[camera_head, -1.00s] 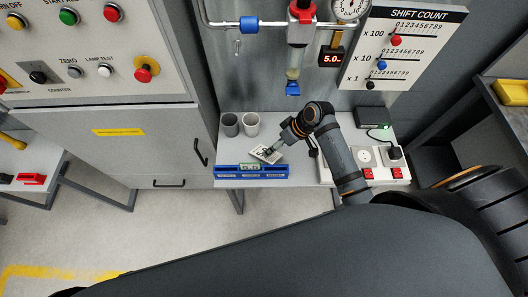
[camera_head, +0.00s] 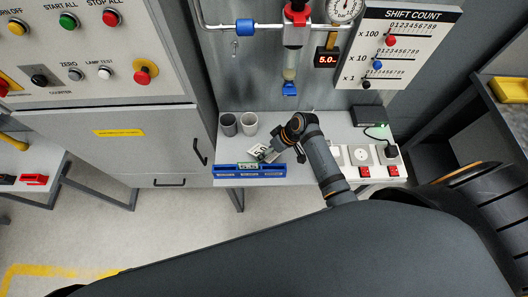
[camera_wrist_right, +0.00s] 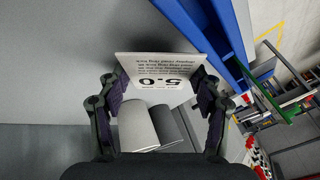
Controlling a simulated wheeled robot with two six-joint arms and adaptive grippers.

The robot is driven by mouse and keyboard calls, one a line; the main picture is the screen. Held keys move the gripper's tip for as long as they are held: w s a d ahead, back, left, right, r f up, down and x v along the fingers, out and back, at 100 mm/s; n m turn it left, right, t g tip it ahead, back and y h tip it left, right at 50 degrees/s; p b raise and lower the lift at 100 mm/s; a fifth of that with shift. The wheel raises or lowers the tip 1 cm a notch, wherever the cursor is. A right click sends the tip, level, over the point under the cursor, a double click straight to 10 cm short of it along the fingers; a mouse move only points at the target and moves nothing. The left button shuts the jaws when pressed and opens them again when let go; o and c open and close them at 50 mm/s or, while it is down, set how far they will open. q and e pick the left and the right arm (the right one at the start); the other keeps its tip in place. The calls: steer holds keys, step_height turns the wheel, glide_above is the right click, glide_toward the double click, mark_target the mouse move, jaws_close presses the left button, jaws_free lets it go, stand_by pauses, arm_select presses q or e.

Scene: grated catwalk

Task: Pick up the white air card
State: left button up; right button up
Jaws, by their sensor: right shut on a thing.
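The white air card (camera_head: 256,150) is above the bench, just behind the blue rack, tilted. In the right wrist view the white card (camera_wrist_right: 155,69) has black print and a large "5.0", upside down. My right gripper (camera_head: 267,153) is shut on it, with one finger at each side edge in the right wrist view (camera_wrist_right: 155,84). I cannot tell whether the card touches the bench or rack. My left gripper is not in view.
A dark grey cup (camera_head: 228,125) and a light grey cup (camera_head: 249,124) stand behind the rack. A white power strip (camera_head: 378,157) with red switches and a black box (camera_head: 372,131) are at the right. A pipe with a blue-ended hanging fitting (camera_head: 290,89) is above.

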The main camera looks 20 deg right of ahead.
steer(key=shift+r, duration=0.1)
step_height(320, 180, up, 10)
steer(key=b, duration=0.1)
stand_by(0.4)
